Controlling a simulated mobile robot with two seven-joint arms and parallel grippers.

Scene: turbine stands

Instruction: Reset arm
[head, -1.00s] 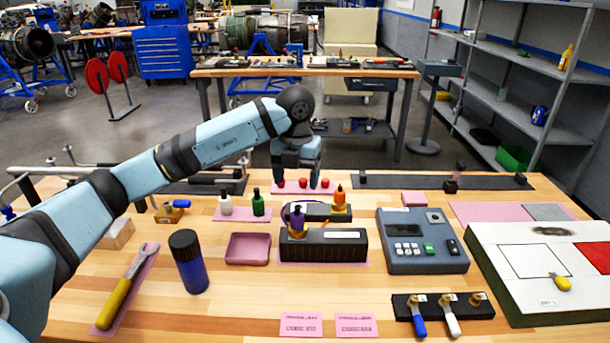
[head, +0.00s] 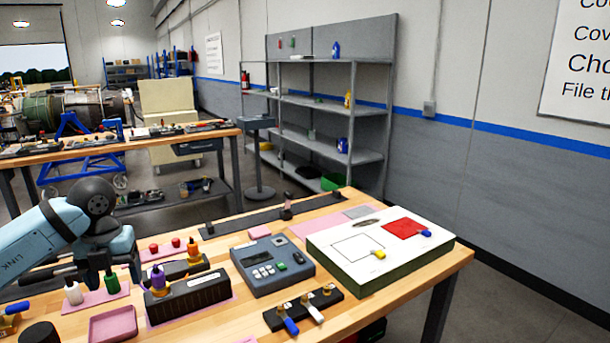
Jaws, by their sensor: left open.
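My left arm comes in from the left of the head view. Its gripper (head: 100,272) points down over the back left part of the wooden workbench (head: 415,279), behind a white bottle (head: 73,293) and a green bottle (head: 112,282). The gripper is open, with nothing seen between its fingers. The dark wrist hides part of the bench behind it. My right gripper is not in view.
Near the gripper stand red-topped pieces (head: 175,242) and a black block (head: 200,292) with a purple bottle. A grey keypad device (head: 272,266), a valve rack (head: 303,306) and a white board (head: 345,270) lie to the right. Shelving (head: 372,120) stands behind.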

